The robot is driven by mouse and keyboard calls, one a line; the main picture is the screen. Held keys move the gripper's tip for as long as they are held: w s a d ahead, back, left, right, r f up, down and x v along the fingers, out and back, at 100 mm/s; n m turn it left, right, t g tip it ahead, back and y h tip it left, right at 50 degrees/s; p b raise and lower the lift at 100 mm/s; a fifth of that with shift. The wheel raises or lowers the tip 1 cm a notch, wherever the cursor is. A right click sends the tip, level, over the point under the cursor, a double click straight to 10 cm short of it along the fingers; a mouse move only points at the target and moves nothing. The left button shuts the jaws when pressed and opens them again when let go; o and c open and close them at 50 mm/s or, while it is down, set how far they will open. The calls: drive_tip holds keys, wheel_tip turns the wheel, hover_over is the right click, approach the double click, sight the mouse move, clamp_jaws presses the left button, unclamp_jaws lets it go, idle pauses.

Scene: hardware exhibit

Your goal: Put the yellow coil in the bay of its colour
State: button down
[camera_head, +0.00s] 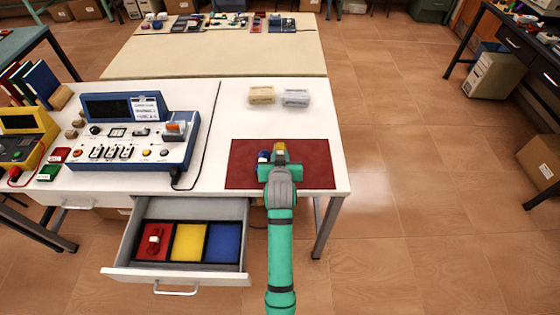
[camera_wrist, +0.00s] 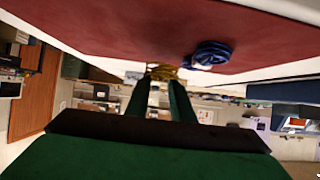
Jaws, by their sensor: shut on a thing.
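The yellow coil (camera_head: 280,147) is at the tip of my gripper (camera_head: 280,158), over the dark red mat (camera_head: 316,162). In the wrist view my gripper (camera_wrist: 161,82) has both fingers closed on the yellow coil (camera_wrist: 162,72). A blue coil (camera_head: 263,156) lies on the mat just left of my gripper; it also shows in the wrist view (camera_wrist: 211,53). The open drawer (camera_head: 225,278) has a red bay with a red coil (camera_head: 154,240) in it, an empty yellow bay (camera_head: 188,243) and an empty blue bay (camera_head: 223,243).
A blue instrument console (camera_head: 135,160) stands on the white table (camera_head: 222,125) above the drawer. Two small boxes, one tan (camera_head: 261,95) and one grey (camera_head: 295,97), sit behind the mat. The drawer juts out left of my arm.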

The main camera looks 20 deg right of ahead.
drive_tip(key=shift+f, duration=1.55)
drive_tip(key=shift+f, duration=0.1)
drive_tip(key=c, duration=1.5)
unclamp_jaws()
drive_tip(key=shift+c, duration=0.2)
